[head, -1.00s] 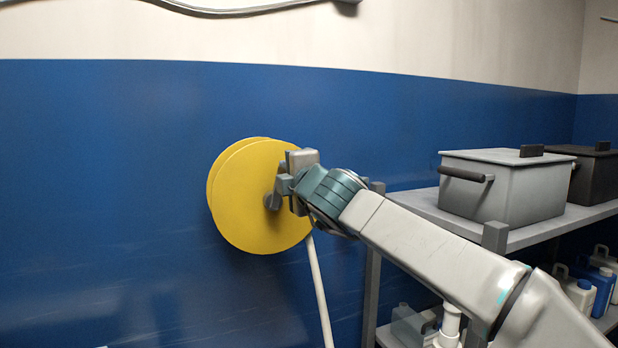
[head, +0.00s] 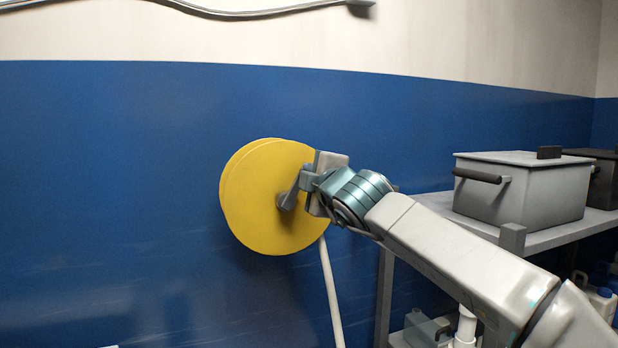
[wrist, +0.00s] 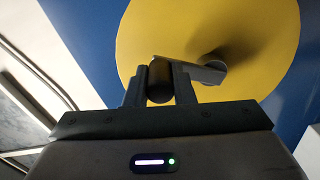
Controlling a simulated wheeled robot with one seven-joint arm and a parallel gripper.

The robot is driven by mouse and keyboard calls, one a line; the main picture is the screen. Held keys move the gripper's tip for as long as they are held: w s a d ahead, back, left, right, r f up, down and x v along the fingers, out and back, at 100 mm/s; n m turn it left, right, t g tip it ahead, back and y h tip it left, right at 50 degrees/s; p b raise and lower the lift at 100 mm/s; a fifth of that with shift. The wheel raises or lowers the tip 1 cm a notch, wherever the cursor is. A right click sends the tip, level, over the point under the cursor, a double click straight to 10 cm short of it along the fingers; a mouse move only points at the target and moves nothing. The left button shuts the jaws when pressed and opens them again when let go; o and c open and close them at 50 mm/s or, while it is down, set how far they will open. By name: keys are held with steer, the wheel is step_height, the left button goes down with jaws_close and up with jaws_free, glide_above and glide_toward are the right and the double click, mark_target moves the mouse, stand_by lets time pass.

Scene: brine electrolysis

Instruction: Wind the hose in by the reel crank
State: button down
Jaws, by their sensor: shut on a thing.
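The yellow hose reel (head: 255,215) is mounted on the blue wall, its round face toward me. A grey crank arm (head: 289,197) runs from the hub up and to the right. My gripper (head: 307,181) is at the crank's outer end, in front of the reel's right upper part. In the wrist view, the fingers (wrist: 160,88) are closed around the crank's round grip (wrist: 160,76), and the crank arm leads right to the hub over the yellow disc. The white hose (head: 332,295) hangs from the reel's lower right; its lower end is out of view.
A grey shelf rack (head: 548,233) stands at the right, holding a lidded grey bin (head: 520,190) and a dark bin (head: 605,180). Jugs (head: 600,300) stand lower down. A grey pipe (head: 250,14) runs along the upper wall. The wall left of the reel is clear.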

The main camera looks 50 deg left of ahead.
steer(key=c, duration=1.2)
jaws_free()
steer(key=shift+c, duration=0.2)
steer(key=shift+s+d+b, duration=0.15)
steer(key=shift+d+b, duration=0.25)
steer(key=shift+d, duration=0.05)
steer(key=b+v, duration=0.2)
steer(key=v, duration=1)
steer(key=shift+d+b, duration=0.4)
steer(key=shift+s, duration=0.1)
